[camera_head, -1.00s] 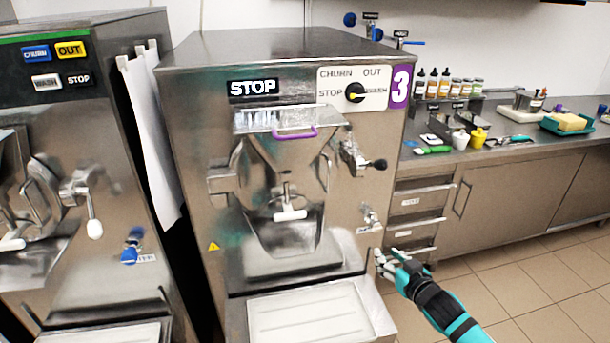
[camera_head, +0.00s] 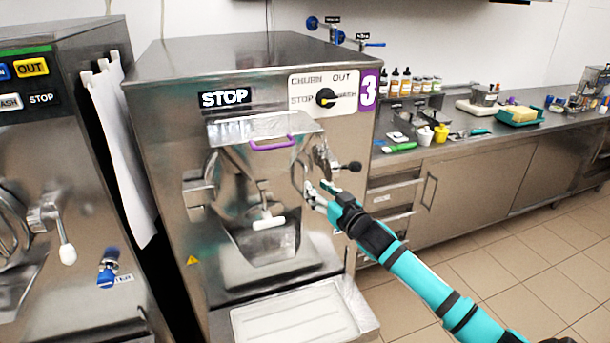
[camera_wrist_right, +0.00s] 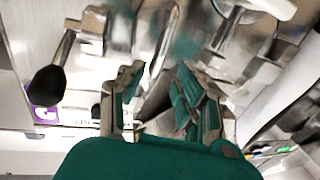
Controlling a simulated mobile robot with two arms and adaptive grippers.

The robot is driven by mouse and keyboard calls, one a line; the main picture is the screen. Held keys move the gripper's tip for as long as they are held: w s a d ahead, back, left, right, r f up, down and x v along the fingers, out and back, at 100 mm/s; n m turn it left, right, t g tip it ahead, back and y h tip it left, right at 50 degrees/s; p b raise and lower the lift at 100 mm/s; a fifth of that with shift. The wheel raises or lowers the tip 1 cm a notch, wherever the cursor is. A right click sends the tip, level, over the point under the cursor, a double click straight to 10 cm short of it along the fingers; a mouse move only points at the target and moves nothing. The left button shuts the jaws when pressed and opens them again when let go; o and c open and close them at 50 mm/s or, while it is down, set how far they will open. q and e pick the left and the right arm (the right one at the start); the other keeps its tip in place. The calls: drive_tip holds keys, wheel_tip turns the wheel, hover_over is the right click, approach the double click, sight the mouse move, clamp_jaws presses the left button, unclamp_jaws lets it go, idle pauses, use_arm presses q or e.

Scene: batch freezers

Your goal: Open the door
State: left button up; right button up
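The freezer marked 3 has a steel front door (camera_head: 235,185) with a purple-handled hopper lid (camera_head: 272,143) on top. The door looks closed. A white-gripped handle (camera_head: 268,222) sits low on its front and shows at the top of the right wrist view (camera_wrist_right: 270,8). A latch lever with a black knob (camera_head: 350,166) is at the door's right side; the knob is at left in the wrist view (camera_wrist_right: 46,86). My right gripper (camera_head: 308,193) is just below this lever, by the door's right edge. Its fingers (camera_wrist_right: 158,85) are apart with nothing clearly between them. My left gripper is out of view.
A drip tray (camera_head: 360,318) juts out below the door. Another freezer (camera_head: 60,150) stands at left. A counter (camera_head: 470,140) with bottles and tools runs along the right. The tiled floor (camera_head: 480,270) at right is clear.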

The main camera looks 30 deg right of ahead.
sight(305, 178)
drive_tip(key=w+p, duration=0.1)
drive_tip(key=w, duration=0.6)
drive_tip(key=shift+d, duration=0.15)
drive_tip(key=shift+c, duration=0.2)
clamp_jaws()
